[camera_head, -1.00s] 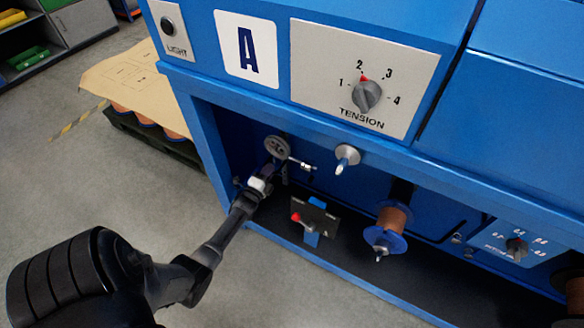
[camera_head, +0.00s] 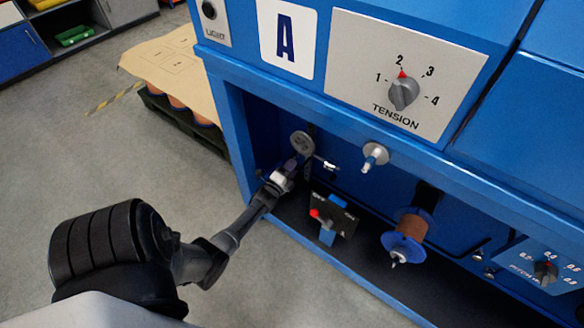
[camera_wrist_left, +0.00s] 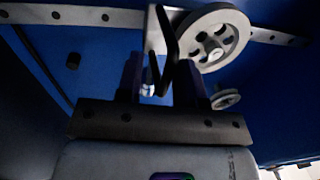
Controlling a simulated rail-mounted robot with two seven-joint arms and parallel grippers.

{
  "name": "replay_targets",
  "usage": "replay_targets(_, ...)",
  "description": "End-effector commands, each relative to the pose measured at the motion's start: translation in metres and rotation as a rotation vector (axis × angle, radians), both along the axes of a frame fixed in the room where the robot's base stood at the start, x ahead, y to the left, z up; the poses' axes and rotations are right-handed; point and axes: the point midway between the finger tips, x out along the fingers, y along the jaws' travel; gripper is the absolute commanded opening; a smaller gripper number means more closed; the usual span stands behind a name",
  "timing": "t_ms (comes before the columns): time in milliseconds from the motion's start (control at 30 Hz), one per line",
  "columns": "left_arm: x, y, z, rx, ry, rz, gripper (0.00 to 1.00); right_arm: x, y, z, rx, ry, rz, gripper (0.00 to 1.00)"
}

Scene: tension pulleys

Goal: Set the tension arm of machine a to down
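Machine a, a blue cabinet, carries a white sign with a letter A (camera_head: 286,37). Inside its open bay, at the left in the head view, is a grey pulley wheel (camera_head: 302,143). It shows larger in the left wrist view (camera_wrist_left: 233,38), beside a light bracket plate and a bent black piece (camera_wrist_left: 172,45); I cannot tell whether that piece is the tension arm. My left gripper (camera_head: 292,164) is just below the wheel. In the wrist view its fingers (camera_wrist_left: 160,82) stand apart, with the black piece's lower part in front of or between them; contact is unclear. My right gripper is out of view.
Right of the wheel are a small silver fitting (camera_head: 326,164), a grey spindle (camera_head: 374,156), a red-knobbed switch box (camera_head: 333,216) and a copper-wire spool (camera_head: 409,235). The tension dial (camera_head: 404,92) points near 2. A pallet (camera_head: 178,110) stands left; the floor in front is clear.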

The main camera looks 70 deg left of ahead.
Motion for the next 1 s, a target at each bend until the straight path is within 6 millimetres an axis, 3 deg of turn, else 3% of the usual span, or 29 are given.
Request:
replay_targets(267, -0.014, -0.008, 0.001, 0.000, 0.000, 0.000, 0.34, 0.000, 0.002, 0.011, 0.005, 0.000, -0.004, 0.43)
replay_targets(700, -0.086, -0.049, -0.014, -0.001, 0.003, 0.000, 0.34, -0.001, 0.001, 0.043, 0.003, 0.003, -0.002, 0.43)
replay_targets(1000, -0.114, -0.065, -0.021, -0.001, 0.002, 0.001, 0.34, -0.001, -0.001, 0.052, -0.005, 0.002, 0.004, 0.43)
